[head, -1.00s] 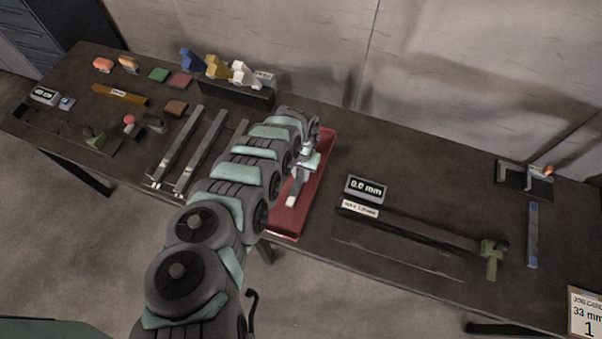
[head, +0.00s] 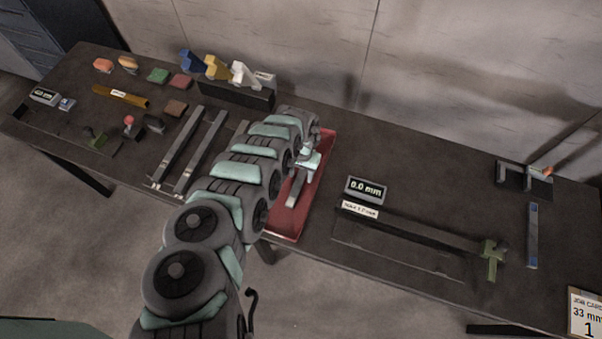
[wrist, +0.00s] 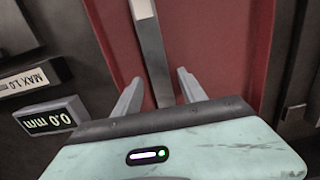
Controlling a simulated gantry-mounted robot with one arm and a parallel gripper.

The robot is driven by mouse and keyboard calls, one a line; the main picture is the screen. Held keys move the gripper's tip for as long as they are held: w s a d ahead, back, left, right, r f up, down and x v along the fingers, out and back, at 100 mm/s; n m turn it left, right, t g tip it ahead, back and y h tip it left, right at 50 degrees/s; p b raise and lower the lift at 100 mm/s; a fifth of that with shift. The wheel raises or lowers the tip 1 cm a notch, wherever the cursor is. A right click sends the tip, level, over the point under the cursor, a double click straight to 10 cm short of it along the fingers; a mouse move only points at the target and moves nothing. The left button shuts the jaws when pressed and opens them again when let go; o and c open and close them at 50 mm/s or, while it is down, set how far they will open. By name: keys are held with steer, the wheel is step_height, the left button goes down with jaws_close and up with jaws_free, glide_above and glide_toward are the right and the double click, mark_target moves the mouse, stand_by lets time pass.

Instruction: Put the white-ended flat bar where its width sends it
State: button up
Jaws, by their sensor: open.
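The flat bar (wrist: 155,60), grey with a pale white end, lies in the red tray (wrist: 205,40). In the head view the bar (head: 294,192) shows below my gripper, in the tray (head: 318,185); its far part is hidden by the gripper. My gripper (head: 310,163) is over the tray. In the wrist view my gripper (wrist: 158,78) is open, with one finger on each side of the bar and gaps between. I cannot tell how high the fingertips are. A long gauge (head: 410,232) with a green slider (head: 491,258) and a 0.0 mm display (head: 366,188) stands right of the tray.
A blue-ended bar (head: 532,235) lies at the right, near a dark bracket (head: 524,178) and a job card (head: 587,314) reading 33 mm.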

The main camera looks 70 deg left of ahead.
mark_target(302, 175)
step_height(302, 175, up, 12)
steer(key=shift+w+a, duration=0.2)
steer(key=shift+a, duration=0.05)
stand_by(0.4)
steer(key=shift+f, duration=0.1)
